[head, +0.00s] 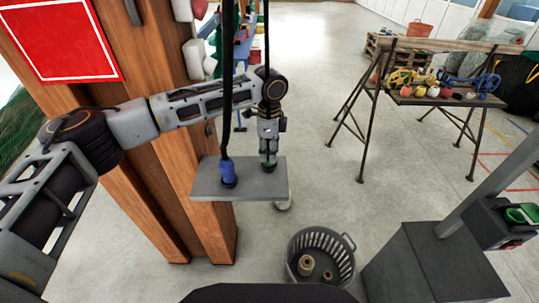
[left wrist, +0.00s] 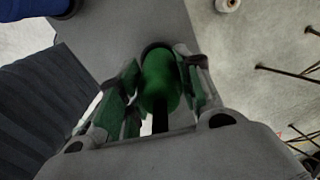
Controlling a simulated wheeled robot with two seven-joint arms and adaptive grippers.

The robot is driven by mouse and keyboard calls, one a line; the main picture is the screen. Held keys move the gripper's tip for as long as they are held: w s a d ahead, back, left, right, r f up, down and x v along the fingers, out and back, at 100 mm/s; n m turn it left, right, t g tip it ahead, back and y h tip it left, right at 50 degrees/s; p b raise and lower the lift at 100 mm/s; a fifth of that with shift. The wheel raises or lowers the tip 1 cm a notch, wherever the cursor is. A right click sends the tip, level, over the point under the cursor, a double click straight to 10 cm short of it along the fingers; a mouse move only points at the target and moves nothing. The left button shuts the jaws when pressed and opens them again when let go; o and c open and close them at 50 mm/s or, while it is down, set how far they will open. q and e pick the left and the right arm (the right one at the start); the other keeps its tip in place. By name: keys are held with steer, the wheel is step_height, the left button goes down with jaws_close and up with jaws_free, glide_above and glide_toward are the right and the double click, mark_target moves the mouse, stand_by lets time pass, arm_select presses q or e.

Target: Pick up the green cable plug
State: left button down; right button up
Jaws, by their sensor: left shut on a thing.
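The green cable plug (left wrist: 159,80) sits between the fingers of my left gripper (left wrist: 160,92) in the left wrist view. The gripper is shut on it. In the head view my left gripper (head: 268,160) points down over the grey plate (head: 260,187), with the green plug mostly hidden at its tip. The plug's lower end is at a dark ring on the plate. A black cable runs up from it. A blue cable plug (head: 227,172) stands on the same plate to the left, with its own black cable. My right gripper is not in view.
A wooden post (head: 170,170) stands close behind my left arm. A grey basket (head: 322,258) with spools is on the floor below the plate. A trestle table (head: 440,98) with floats and tools stands at the right back. Open floor lies between.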

arm_select(q)
steer(key=shift+r, duration=0.1)
steer(key=shift+r+b, duration=0.5)
steer(key=shift+r, duration=4.45)
steer(key=shift+s+f, duration=0.1)
